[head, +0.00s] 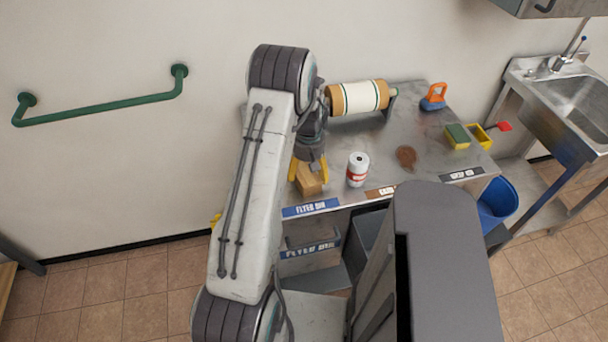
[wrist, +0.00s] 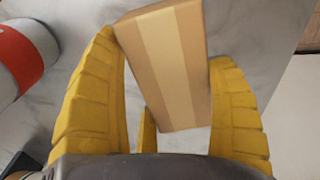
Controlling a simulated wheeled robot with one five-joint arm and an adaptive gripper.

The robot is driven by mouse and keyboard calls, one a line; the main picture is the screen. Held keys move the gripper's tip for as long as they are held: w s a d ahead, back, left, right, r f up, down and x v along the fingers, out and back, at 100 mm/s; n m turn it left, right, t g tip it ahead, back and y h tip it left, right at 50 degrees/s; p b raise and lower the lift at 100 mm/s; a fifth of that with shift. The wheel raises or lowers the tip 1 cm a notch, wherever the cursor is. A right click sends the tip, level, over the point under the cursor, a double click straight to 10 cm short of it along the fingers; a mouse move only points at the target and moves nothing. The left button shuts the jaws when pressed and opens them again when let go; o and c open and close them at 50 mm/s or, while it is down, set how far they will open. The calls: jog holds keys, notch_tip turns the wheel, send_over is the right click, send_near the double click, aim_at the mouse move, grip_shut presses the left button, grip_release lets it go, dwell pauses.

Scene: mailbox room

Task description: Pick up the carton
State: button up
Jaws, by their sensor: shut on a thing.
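The carton (head: 308,182) is a small brown box at the left front part of the metal table (head: 430,140). In the wrist view the carton (wrist: 168,62) shows a paler strip down its middle and sits tilted between the yellow fingers. My gripper (head: 309,168) points down with its yellow fingers on either side of the carton. In the wrist view my gripper (wrist: 175,90) is shut on it. I cannot tell whether the carton touches the table.
A white and red can (head: 357,169) stands just right of the carton. A paper roll (head: 358,97) is behind. A brown patch (head: 406,157), a yellow-green sponge (head: 457,136) and an orange-blue object (head: 433,97) lie to the right. A flyer bin (head: 310,252) is below the front edge.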

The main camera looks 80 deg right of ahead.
jog(key=shift+c, duration=1.2)
jog(key=shift+r, duration=0.15)
